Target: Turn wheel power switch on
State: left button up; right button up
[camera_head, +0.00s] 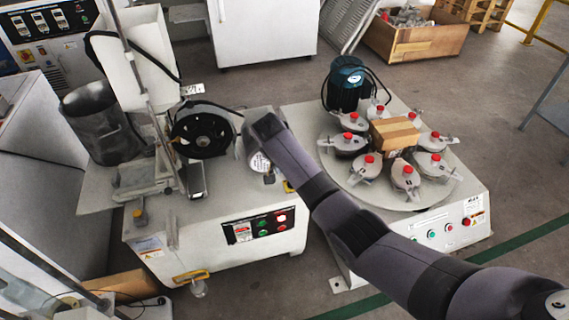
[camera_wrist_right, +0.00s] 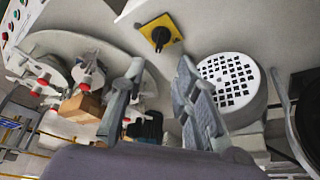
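A rotary switch, a black knob on a yellow square plate (camera_wrist_right: 161,34), is on a pale machine surface at the top middle of the right wrist view. In the head view, a bit of yellow (camera_head: 289,186) shows beside my right forearm, on the left machine's top; it appears to be this switch. My right gripper (camera_wrist_right: 161,63) is open and empty, its two fingers apart, with the switch beyond the tips and not touched. In the head view my right arm hides the gripper. My left gripper is not in view.
A round motor cover with a grille (camera_wrist_right: 232,88) stands close to the right finger. A black wheel (camera_head: 203,130) and a button panel (camera_head: 258,226) are on the left machine. The right machine's turntable (camera_head: 395,196) carries several red-capped clamps (camera_head: 404,178) and a cardboard box (camera_head: 394,133).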

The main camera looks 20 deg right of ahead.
jog(key=shift+v, duration=1.5)
